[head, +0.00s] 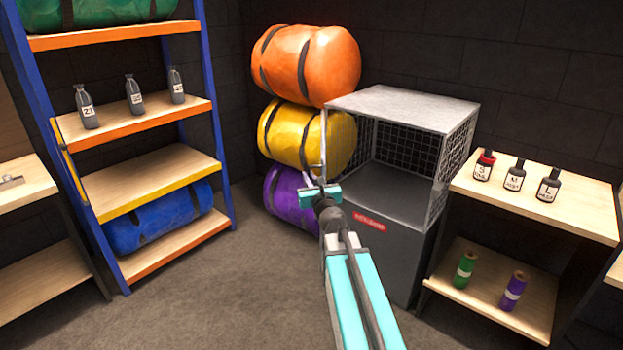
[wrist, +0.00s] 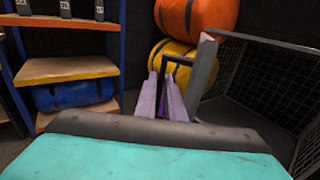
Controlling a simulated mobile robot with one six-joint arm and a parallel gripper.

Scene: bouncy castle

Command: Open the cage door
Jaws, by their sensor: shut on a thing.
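The cage (head: 405,107) is a grey box with mesh sides and a solid top, on a dark base with a red label. Its front is uncovered and its inside looks empty. The cage door (head: 323,145) stands swung out at the left of the opening, seen nearly edge-on as a thin grey upright; its post also shows in the wrist view (wrist: 206,75). My gripper (head: 320,190) is at the door's outer edge. In the wrist view, its pale fingers (wrist: 171,95) are shut on the dark door handle (wrist: 178,60). The fingers hide part of the handle.
Stacked orange (head: 310,65), yellow (head: 300,135) and purple (head: 285,200) rolls stand close behind the door. A shelf rack (head: 150,185) is at the left. A low shelf with bottles (head: 580,222) is right of the cage. The floor (head: 215,300) is clear in front.

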